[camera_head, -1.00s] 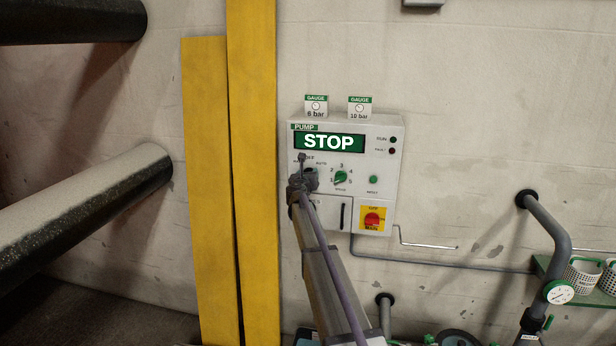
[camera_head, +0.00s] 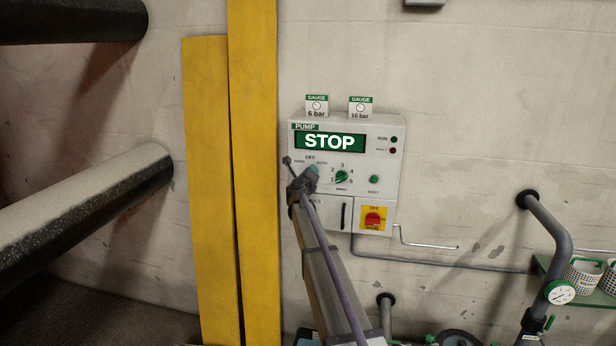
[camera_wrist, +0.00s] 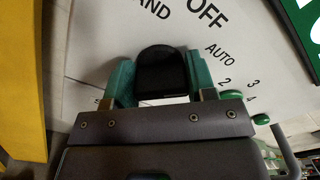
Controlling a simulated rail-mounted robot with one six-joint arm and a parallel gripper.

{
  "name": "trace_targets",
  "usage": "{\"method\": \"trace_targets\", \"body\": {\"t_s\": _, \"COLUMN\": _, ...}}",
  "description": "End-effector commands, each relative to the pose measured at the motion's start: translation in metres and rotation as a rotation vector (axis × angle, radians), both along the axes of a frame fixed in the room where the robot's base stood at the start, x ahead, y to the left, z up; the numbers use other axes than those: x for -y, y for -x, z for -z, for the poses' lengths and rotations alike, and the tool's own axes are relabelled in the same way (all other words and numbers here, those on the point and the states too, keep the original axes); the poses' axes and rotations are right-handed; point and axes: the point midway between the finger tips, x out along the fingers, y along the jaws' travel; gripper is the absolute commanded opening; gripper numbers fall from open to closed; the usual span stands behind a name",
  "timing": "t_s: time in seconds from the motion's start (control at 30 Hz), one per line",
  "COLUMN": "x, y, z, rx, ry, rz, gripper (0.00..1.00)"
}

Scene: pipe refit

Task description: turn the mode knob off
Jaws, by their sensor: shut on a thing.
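The mode knob (camera_head: 313,169) is on the left of the white pump panel (camera_head: 380,160), below the OFF label and between the HAND and AUTO labels. My gripper (camera_head: 309,175) is at the knob and shut on it, hiding most of it in the head view. In the wrist view my gripper (camera_wrist: 161,72) shows a dark rounded piece between two green pieces, close to the panel face. The display (camera_head: 330,141) reads STOP.
The green speed knob (camera_head: 341,177) is close to the right of my gripper. A green reset button (camera_head: 374,179) and a red-and-yellow main switch (camera_head: 373,219) are further right. Yellow boards (camera_head: 255,170) stand left of the panel.

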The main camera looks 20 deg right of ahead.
Motion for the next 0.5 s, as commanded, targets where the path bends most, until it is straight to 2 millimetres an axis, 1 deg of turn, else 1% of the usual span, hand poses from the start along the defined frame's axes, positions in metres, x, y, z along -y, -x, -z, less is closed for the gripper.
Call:
{"method": "trace_targets", "body": {"t_s": 0.33, "x": -0.0002, "y": 0.0005, "z": 0.0003, "rx": -0.002, "ry": 0.002, "rz": 0.0, "gripper": 0.27}}
{"method": "trace_targets", "body": {"t_s": 0.37, "x": -0.0002, "y": 0.0005, "z": 0.0003, "rx": -0.002, "ry": 0.002, "rz": 0.0, "gripper": 0.52}}
{"method": "trace_targets", "body": {"t_s": 0.5, "x": -0.0001, "y": 0.0004, "z": 0.0001, "rx": -0.002, "ry": 0.002, "rz": 0.0, "gripper": 0.65}}
